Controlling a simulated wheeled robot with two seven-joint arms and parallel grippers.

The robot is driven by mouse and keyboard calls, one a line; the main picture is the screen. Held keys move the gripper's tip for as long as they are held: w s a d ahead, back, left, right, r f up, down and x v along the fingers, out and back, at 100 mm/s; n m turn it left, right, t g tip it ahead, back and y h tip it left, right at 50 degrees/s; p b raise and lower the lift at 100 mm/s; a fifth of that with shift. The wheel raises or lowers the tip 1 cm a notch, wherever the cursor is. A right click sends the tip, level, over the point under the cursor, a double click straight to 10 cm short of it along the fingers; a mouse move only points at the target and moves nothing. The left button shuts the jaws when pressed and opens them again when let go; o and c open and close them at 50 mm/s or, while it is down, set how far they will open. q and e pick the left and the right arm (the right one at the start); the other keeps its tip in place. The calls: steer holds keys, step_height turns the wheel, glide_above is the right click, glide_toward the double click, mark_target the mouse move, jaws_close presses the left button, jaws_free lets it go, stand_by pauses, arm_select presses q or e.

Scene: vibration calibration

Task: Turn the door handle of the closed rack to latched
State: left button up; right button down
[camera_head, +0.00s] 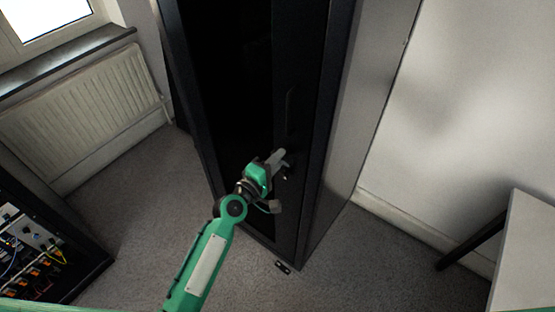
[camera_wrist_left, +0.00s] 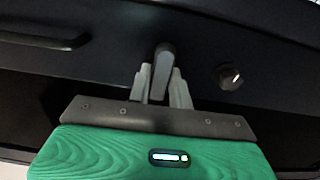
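The closed rack (camera_head: 235,70) is a tall black cabinet in the middle of the head view, its dark door shut against the frame. My left gripper (camera_head: 277,160) is at the right-hand part of the door, at about mid-height. In the left wrist view the door handle (camera_wrist_left: 163,68) is a short grey lever. The gripper's two pale fingers (camera_wrist_left: 162,88) stand on either side of it, close against it, and appear shut on it. The gripper hides the handle's lower part. My right gripper is not in view.
A round lock (camera_wrist_left: 229,76) sits right of the handle in the wrist view, and a dark bar-shaped pull (camera_wrist_left: 45,36) at left. An open rack with cabling (camera_head: 40,250) stands at lower left, a white table (camera_head: 525,250) at right. Carpet between is mostly clear.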

arm_select(q)
steer(key=o, duration=0.4)
steer(key=shift+a, duration=0.1)
steer(key=b+v, duration=0.3)
steer(key=v, duration=1)
steer(key=shift+s+a, duration=0.2)
steer(key=shift+s, duration=0.1)
